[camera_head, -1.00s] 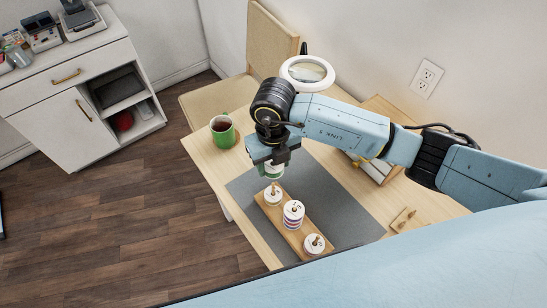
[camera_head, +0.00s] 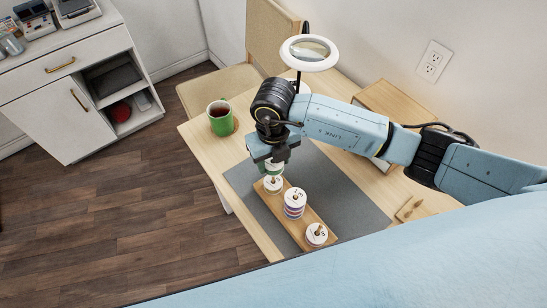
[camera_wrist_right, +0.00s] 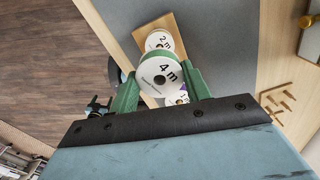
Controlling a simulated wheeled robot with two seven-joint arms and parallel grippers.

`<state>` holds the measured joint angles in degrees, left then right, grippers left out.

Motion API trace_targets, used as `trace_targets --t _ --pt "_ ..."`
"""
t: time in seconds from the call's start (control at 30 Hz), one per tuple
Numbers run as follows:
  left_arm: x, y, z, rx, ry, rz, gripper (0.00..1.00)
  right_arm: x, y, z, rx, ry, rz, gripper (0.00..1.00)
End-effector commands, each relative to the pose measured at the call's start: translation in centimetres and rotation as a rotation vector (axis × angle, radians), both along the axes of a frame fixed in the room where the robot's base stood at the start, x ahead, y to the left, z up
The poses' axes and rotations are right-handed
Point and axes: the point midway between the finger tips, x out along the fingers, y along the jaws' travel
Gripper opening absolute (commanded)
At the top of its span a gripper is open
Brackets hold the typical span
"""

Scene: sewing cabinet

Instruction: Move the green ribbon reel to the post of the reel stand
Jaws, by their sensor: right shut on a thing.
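My right gripper (camera_head: 273,162) is shut on the green ribbon reel (camera_head: 275,169), above the far end of the reel stand (camera_head: 282,211). In the right wrist view the held reel (camera_wrist_right: 160,74) shows a white face marked "4 m" between the two green fingers. The wooden stand carries a white-topped reel (camera_head: 273,185) at its far end, a purple-striped reel (camera_head: 295,208) in the middle and another reel (camera_head: 317,235) at the near end. Wooden post tips show through them. Whether the held reel touches a post is hidden. My left gripper is not in view.
The stand lies on a grey mat (camera_head: 345,215) on the wooden table. A green mug (camera_head: 221,118) stands at the left back. A ring magnifier lamp (camera_head: 309,52) rises behind my gripper. A small wooden piece (camera_head: 409,208) lies at the right.

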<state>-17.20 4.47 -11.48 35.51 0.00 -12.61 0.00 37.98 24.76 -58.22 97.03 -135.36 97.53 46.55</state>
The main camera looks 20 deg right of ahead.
Motion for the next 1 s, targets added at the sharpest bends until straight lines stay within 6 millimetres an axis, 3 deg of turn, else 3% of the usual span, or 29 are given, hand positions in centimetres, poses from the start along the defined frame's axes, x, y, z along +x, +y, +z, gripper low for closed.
trace_targets --t 1.0 --pt "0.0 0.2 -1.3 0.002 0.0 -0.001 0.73 0.0 0.0 -1.7 0.0 0.0 0.0 0.26"
